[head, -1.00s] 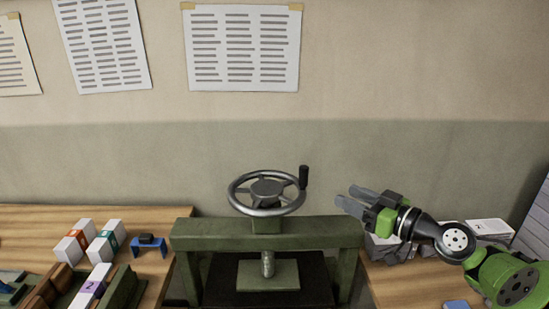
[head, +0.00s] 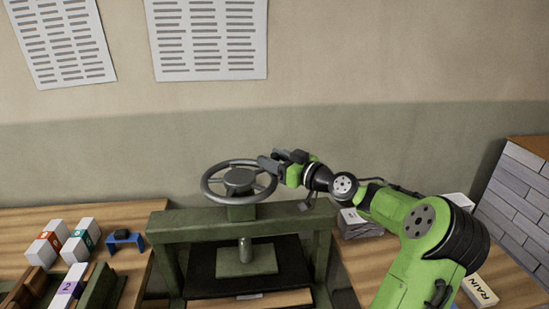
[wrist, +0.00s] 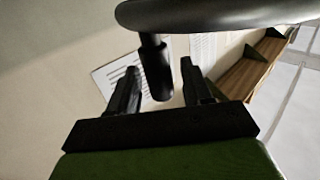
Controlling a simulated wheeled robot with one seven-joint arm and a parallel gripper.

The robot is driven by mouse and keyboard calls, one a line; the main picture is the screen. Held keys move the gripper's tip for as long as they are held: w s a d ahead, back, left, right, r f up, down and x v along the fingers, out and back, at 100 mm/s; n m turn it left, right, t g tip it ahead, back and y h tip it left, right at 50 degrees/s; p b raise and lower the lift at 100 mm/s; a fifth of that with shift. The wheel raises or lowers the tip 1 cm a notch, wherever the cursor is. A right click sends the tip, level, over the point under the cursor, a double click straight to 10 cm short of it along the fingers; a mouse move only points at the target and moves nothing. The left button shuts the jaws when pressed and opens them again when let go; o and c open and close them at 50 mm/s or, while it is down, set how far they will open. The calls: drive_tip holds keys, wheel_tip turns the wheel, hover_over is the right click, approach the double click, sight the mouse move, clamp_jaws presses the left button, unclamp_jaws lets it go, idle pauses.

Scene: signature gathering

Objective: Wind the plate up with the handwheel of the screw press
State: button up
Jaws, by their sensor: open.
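The green screw press stands in front of me. Its grey handwheel (head: 239,182) sits on top of the crossbeam (head: 180,221). The green plate (head: 246,262) is low in the frame under the screw (head: 245,246). My gripper (head: 271,159) is open at the far right side of the wheel rim. In the wrist view, the black upright handle (wrist: 156,72) of the wheel lies between the open fingers (wrist: 160,68), with a gap on at least one side. The wheel rim crosses the top of that view. The handle is hidden by my gripper in the head view.
White boxes with coloured labels (head: 77,243) and a blue stand (head: 124,242) are on the left table. Paper stacks (head: 358,225) and a RAIN block (head: 480,290) lie on the right table. Printed sheets (head: 207,38) hang on the wall behind.

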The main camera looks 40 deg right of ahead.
drive_tip(key=shift+s, duration=0.1)
drive_tip(key=shift+c, duration=0.3)
clamp_jaws()
drive_tip(key=shift+w+n+y, duration=0.3)
drive_tip(key=shift+n+y, duration=0.1)
drive_tip(key=shift+y, duration=0.2)
